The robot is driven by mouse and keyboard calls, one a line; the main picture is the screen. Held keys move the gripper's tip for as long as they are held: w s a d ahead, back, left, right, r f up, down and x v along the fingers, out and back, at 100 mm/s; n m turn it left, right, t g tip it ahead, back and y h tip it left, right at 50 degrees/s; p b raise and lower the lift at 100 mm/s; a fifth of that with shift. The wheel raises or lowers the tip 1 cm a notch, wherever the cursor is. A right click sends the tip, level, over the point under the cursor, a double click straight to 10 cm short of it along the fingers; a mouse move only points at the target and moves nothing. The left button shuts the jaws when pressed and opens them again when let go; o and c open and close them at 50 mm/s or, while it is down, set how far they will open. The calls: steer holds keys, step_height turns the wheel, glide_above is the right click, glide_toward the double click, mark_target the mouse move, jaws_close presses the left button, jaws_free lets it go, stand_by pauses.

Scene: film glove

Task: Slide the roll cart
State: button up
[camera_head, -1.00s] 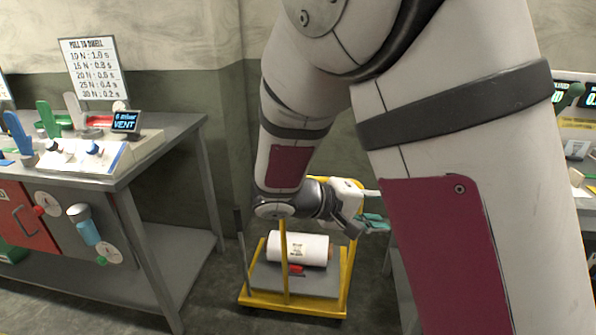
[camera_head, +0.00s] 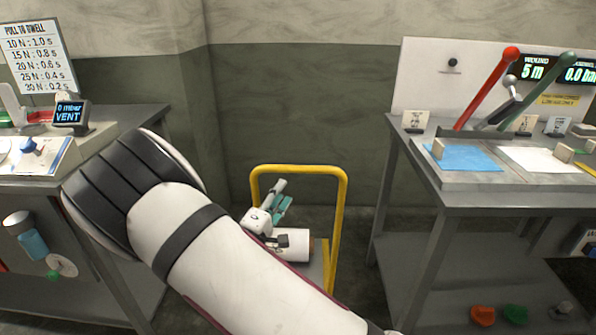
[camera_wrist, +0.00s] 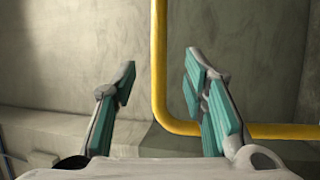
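The roll cart has a yellow tube handle (camera_head: 338,225) and a grey deck (camera_head: 316,272). It stands on the floor between two benches, in the middle of the head view. A white roll (camera_head: 293,243) lies on the deck, partly hidden by my arm. My gripper (camera_head: 281,197) is above the roll, within the outline of the handle frame. In the wrist view its two teal-padded fingers (camera_wrist: 162,85) are spread apart with nothing held. The handle's tube (camera_wrist: 158,50) shows between and beyond them, bending right behind the right finger. I cannot tell how far off it is.
A bench with a VENT display (camera_head: 69,112) stands at left. A grey bench (camera_head: 470,182) with red and green levers stands close to the cart's right. A wall (camera_head: 300,110) is behind the cart. My arm covers the front floor.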

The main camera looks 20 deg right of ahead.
mark_target(298, 170)
steer(key=b+x, duration=0.1)
steer(key=x, duration=1)
jaws_close()
